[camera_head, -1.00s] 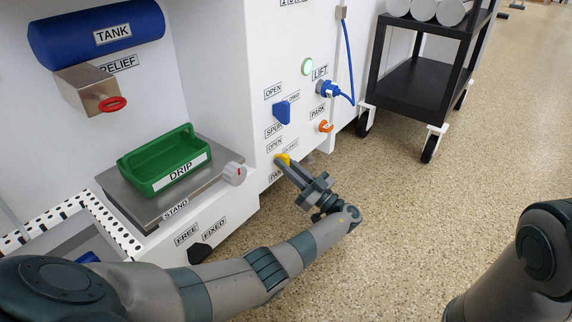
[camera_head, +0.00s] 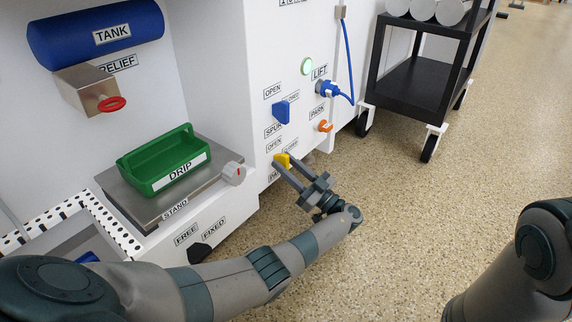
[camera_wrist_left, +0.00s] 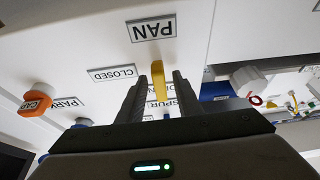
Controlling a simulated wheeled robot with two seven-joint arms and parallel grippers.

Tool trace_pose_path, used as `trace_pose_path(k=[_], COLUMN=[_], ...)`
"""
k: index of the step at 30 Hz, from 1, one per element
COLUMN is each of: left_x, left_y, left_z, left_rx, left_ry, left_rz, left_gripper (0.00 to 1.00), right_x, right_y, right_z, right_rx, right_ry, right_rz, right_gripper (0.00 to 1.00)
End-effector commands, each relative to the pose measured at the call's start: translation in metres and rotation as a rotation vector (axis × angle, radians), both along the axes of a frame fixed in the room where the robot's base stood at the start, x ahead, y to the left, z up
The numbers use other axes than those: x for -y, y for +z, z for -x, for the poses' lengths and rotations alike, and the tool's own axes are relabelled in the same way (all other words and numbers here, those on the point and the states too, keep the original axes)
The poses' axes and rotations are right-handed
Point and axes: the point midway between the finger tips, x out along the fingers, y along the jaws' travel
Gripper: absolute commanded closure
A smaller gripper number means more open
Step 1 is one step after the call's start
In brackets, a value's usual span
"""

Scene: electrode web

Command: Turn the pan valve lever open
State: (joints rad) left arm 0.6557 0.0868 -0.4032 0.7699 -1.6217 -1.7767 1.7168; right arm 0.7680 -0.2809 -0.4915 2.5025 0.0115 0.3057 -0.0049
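The yellow pan valve lever (camera_head: 282,160) sits low on the white panel, between an OPEN label (camera_head: 274,146) and a partly covered label. My left gripper (camera_head: 284,167) is at the lever with its two fingers spread. In the left wrist view the yellow lever (camera_wrist_left: 159,82) stands between the dark fingers (camera_wrist_left: 158,92), with a gap showing on both sides. The PAN label (camera_wrist_left: 152,28) and CLOSED label (camera_wrist_left: 112,73) show there too. My right gripper is out of view; only part of that arm shows at the right.
A blue plug with a cable (camera_head: 327,89) is higher up. The stand with the green drip tray (camera_head: 160,165) lies left. A black cart (camera_head: 420,85) stands right.

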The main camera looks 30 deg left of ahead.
Motion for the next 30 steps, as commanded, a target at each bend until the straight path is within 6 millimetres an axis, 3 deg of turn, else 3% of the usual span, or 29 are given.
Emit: trace_pose_path(k=[16,30], left_x=[0.060,0.067], left_y=[-0.025,-0.028], left_z=[0.004,0.005], left_rx=[0.000,0.001], left_ry=[-0.001,-0.001], left_rz=[0.001,0.000], left_gripper=[0.68,0.68], right_x=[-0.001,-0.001], right_y=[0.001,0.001], right_z=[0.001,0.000], right_rx=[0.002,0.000], right_ry=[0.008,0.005], right_rz=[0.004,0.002], right_gripper=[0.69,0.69])
